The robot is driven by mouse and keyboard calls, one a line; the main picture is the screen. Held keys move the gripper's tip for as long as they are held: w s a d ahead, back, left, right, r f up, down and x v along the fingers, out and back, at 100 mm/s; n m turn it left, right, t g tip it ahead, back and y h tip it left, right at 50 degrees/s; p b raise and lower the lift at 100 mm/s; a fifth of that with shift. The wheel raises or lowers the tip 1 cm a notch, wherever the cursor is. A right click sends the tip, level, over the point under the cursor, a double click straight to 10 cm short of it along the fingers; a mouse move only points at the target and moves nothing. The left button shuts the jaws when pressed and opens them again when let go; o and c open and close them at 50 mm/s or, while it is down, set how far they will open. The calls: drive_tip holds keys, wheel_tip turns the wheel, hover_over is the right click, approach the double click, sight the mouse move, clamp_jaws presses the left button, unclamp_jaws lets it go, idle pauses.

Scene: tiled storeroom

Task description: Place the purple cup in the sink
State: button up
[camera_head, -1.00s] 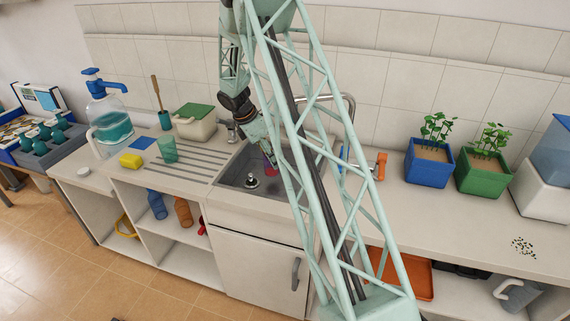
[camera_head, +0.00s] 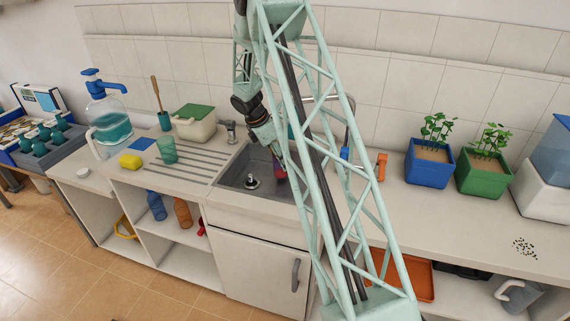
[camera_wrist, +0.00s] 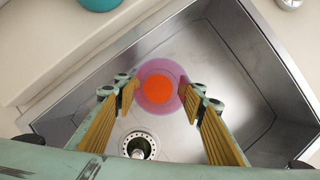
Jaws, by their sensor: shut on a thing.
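The purple cup (camera_wrist: 176,75) is between the fingers of my gripper (camera_wrist: 158,98) in the wrist view, with orange showing inside its round rim. My gripper is shut on it. Below is the grey metal sink (camera_wrist: 225,55), and the cup is inside the outline of the basin. In the head view the cup (camera_head: 280,174) is in the right part of the sink (camera_head: 232,178), partly hidden by my arm. I cannot tell whether its base touches the sink floor.
The drain (camera_wrist: 138,146) is close to the cup. A faucet (camera_head: 350,125) stands behind the sink, partly behind my arm. A green cup (camera_head: 167,150) and a yellow sponge (camera_head: 131,161) are on the counter to the left. Blue (camera_head: 428,165) and green (camera_head: 482,175) planters stand right.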

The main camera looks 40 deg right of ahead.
drive_tip(key=shift+s+d+f, duration=0.25)
drive_tip(key=shift+d+f, duration=0.6)
drive_tip(key=shift+d, duration=0.1)
drive_tip(key=shift+f, duration=0.1)
drive_tip(key=o, duration=0.6)
drive_tip(key=shift+c, duration=0.2)
drive_tip(key=p+v, duration=0.1)
drive_tip(key=v, duration=1.1)
